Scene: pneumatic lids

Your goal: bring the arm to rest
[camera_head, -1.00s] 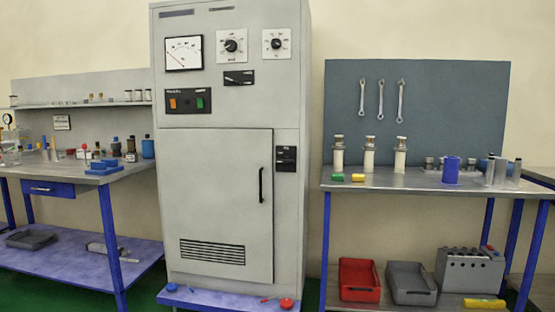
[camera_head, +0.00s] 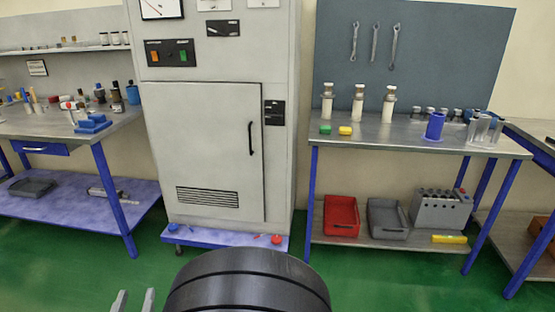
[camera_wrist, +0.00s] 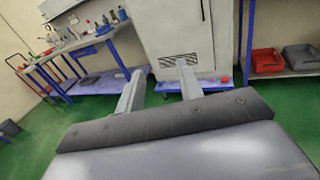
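My gripper (camera_wrist: 160,70) shows in the wrist view with its two grey fingers apart and nothing between them. It points toward the foot of the grey cabinet (camera_wrist: 180,30). In the head view the tips of my gripper (camera_head: 134,295) rise at the bottom edge, left of a dark round part of my arm. The rest of the arm is below the picture. The fingers appear clear of the cabinet and the benches.
The grey cabinet (camera_head: 215,130) stands on a blue plinth (camera_head: 222,237) ahead. A left bench (camera_head: 60,123) and a right bench (camera_head: 390,135) flank it. A red bin (camera_head: 341,216) and a grey bin (camera_head: 388,220) sit on the right lower shelf. Green floor (camera_head: 380,280) is open in front.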

